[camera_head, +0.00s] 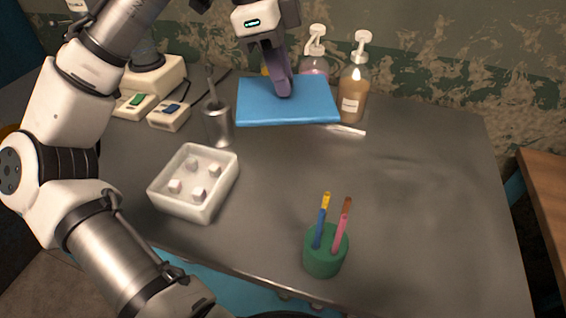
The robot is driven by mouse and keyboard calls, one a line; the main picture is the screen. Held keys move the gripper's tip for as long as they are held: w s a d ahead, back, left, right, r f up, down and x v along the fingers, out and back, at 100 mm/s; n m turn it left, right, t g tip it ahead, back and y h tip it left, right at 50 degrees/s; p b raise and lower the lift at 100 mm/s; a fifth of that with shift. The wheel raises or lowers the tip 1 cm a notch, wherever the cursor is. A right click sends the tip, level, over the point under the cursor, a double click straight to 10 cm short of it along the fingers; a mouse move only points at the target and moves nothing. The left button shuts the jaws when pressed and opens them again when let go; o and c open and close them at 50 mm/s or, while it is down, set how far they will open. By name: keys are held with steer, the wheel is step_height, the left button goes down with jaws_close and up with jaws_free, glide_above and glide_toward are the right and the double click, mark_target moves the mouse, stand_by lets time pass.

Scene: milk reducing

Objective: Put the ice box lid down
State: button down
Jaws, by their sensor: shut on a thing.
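The ice box lid (262,108) is a flat blue square at the back middle of the table. My gripper (284,90) is above it and shut on it, with the fingers pointing down at its upper surface. The grip point itself is partly hidden by the fingers. The lid appears to be held over the table, but the gap beneath it is hard to judge. The open white ice box (207,208) stands at the left front with several pale ice cubes (198,197) inside.
A metal cup (217,126) with a utensil stands left of the lid. Pump bottles (353,85) stand behind and right of it. A small pale stick (346,130) lies below its right corner. A green holder (325,259) with two sticks stands in front. The table's right side (430,200) is clear.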

step_height(320, 180, down, 18)
steer(key=shift+f+b, duration=0.25)
steer(key=shift+b, duration=0.4)
steer(key=shift+f, duration=0.1)
steer(key=c, duration=1.3)
jaws_free()
steer(key=v, duration=1.2)
steer(key=shift+a+p, duration=0.1)
steer(key=shift+p, duration=0.2)
